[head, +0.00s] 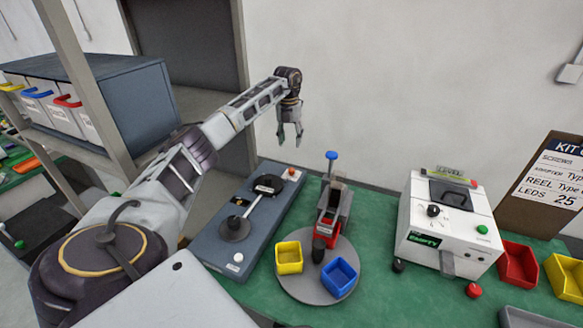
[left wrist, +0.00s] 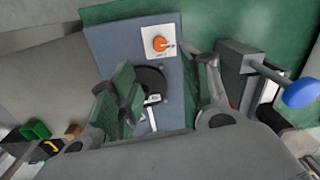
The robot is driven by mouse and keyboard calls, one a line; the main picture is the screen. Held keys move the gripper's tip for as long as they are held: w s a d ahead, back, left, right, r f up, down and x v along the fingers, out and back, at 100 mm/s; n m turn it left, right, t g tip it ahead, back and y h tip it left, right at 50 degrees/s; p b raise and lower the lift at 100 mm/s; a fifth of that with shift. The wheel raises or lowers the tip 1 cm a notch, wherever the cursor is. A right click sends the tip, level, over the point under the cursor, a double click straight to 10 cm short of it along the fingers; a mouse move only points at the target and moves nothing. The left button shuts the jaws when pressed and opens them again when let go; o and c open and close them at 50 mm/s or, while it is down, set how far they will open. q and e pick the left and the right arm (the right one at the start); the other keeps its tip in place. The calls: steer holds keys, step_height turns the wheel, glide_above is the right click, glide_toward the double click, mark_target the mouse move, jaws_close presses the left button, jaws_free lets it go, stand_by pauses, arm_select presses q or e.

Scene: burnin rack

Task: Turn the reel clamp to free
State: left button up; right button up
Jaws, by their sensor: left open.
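A blue-grey panel (head: 262,222) lies on the green bench and carries a small orange-red knob (head: 292,174) on a white plate at its far end. I cannot tell for sure which part is the reel clamp. My left gripper (head: 290,143) is open and empty, pointing down above the panel's far end. My right gripper is out of view.
Right of the panel, a device with a blue-topped lever (head: 331,156) stands by yellow (head: 289,258) and blue (head: 340,278) bins on a grey disc (head: 318,296). A white machine (head: 447,228) stands farther right. A shelf post (head: 88,85) is at left.

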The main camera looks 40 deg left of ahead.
mark_target(292, 169)
arm_select(q)
steer(key=shift+w+d+f+p, duration=0.1)
steer(key=shift+f+p, duration=0.3)
steer(key=shift+f, duration=3.1)
steer(key=shift+w+d+f+p, duration=0.1)
steer(key=shift+f+p, duration=0.3)
steer(key=shift+f, duration=3.1)
steer(key=shift+c, duration=0.4)
steer(key=c, duration=1)
